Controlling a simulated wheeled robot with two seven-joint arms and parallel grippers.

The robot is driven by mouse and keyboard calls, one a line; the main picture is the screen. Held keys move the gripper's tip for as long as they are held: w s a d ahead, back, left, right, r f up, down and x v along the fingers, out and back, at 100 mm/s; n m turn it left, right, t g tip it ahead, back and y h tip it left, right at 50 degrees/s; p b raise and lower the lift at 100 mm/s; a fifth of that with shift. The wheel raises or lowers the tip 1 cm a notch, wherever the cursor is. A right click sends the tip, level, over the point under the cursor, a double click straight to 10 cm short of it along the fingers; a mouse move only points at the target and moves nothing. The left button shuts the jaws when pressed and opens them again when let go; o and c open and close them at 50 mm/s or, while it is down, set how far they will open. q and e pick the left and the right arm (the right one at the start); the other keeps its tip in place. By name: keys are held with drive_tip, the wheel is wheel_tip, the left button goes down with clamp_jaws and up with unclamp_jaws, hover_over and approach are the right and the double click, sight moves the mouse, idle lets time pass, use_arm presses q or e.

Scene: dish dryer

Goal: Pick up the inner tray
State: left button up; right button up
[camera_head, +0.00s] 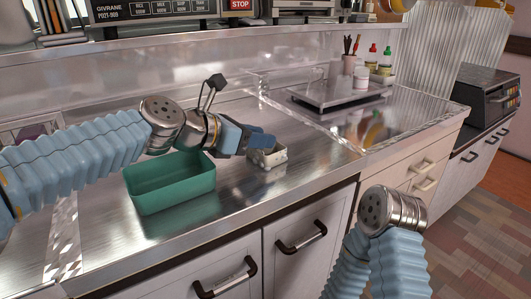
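A green rectangular open-topped tray (172,200) sits on the metal counter, below my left wrist. I cannot tell whether it is the inner tray. My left gripper (262,144) reaches past the tray's right end, its dark blue fingers pointing right. A small whitish speckled object (273,157) lies at the fingertips, partly covered by them. I cannot tell whether the fingers touch or hold it, or how far apart they are. Of my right arm, only the blue sleeve and a metal joint show at the lower right; its gripper is not in view.
The steel counter (305,165) is clear right of the small object. A flat scale-like platform (338,92) stands farther back, with bottles and a pencil cup (349,64) behind it. Cabinets with handles (301,236) lie below the front edge. An oven (487,95) stands at right.

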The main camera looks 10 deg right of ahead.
use_arm(q)
drive_tip(key=shift+c, duration=0.5)
clamp_jaws()
